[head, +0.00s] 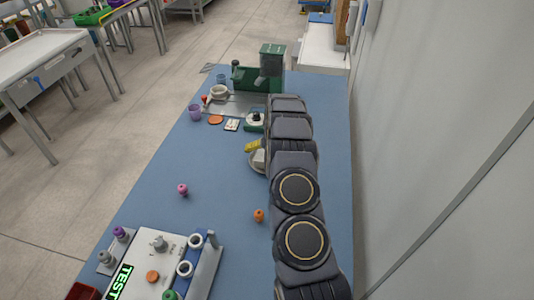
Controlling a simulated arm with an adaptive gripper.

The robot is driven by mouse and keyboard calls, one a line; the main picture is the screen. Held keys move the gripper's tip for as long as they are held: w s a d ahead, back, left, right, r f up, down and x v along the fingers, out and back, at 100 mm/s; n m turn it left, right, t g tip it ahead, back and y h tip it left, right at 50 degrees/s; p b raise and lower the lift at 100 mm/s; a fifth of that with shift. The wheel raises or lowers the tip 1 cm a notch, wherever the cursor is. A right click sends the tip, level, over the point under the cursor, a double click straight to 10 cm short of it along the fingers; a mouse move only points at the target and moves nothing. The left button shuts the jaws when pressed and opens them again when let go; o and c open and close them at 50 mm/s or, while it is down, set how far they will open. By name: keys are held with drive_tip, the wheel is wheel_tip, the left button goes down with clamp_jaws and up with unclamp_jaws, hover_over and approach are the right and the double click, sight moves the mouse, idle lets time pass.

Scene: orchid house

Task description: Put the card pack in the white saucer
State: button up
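A pale round saucer (254,167) lies at the left edge of my arm, which hides part of it. A small whitish block shows in or over it; I cannot tell what it is. A small yellow box-like thing (252,145) lies just beyond the saucer and may be the card pack. A small white flat piece with dark marks (232,125) lies farther back; I cannot tell which of the two is the pack. My arm reaches along the right side of the blue table (150,185). My gripper does not show; the arm links hide that area.
A green machine (270,63) stands at the table's far end, with a pale bowl (218,91), a purple cup (195,112) and an orange disc (216,119) nearby. Pink (182,189) and orange (258,215) pieces stand nearer. A TEST board (158,268) fills the front left.

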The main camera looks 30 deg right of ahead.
drive_tip(key=shift+r, duration=0.5)
drive_tip(key=d+v, duration=0.1)
drive_tip(key=v, duration=1.1)
drive_tip(key=s+a+r+n+g, duration=0.1)
drive_tip(key=s+a+r+n, duration=0.1)
drive_tip(key=s+a+r, duration=0.35)
drive_tip(key=s+a+r+n+y, duration=0.1)
drive_tip(key=s+a+r, duration=0.2)
drive_tip(key=a, duration=0.5)
drive_tip(key=s+a+r+n+g, duration=0.1)
drive_tip(key=s+a+r+n, duration=0.1)
drive_tip(key=s+a+r, duration=0.4)
drive_tip(key=s+a+n+g, duration=0.1)
drive_tip(key=s+a, duration=0.3)
drive_tip(key=s, duration=0.7)
drive_tip(key=s+a+r+n+g, duration=0.1)
drive_tip(key=s+a, duration=0.3)
drive_tip(key=s, duration=0.7)
drive_tip(key=shift+s+a+r+n+g, duration=0.2)
drive_tip(key=shift+n+g, duration=0.3)
drive_tip(key=shift+n, duration=0.3)
